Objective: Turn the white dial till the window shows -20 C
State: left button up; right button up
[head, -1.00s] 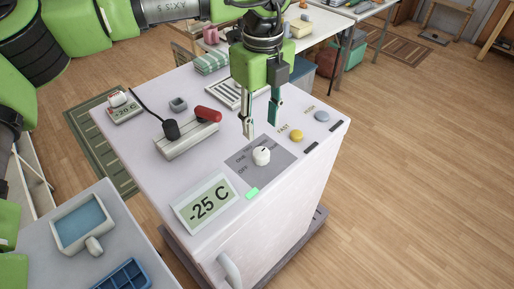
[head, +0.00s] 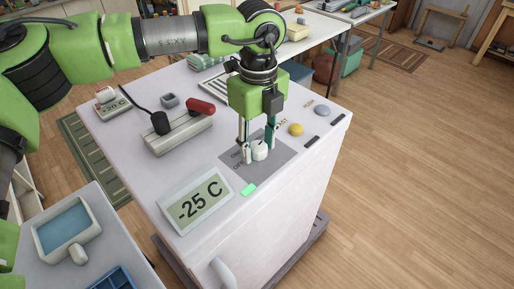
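The white dial (head: 260,151) stands on a grey panel (head: 283,160) on top of the white cabinet. The window (head: 196,202) in front of it shows -25 C. My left gripper (head: 259,155) points straight down at the dial. One fingertip is on each side of the dial, and the fingers look open, with little room to it. Whether they touch it, I cannot tell. The panel lettering is partly hidden behind the fingers. My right gripper is not in view.
A block with a red handle (head: 200,106), a yellow button (head: 296,130) and a grey button (head: 321,110) are near the dial. A green light (head: 249,189) is beside the window.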

pick_arm(q)
grip_shut()
jog(key=n+b, duration=0.6)
jog(key=shift+f+n, duration=0.3)
jog(key=shift+s+r+n+b, duration=0.1)
jog(key=shift+r+n+b, duration=0.1)
jog(key=shift+n+b, duration=0.3)
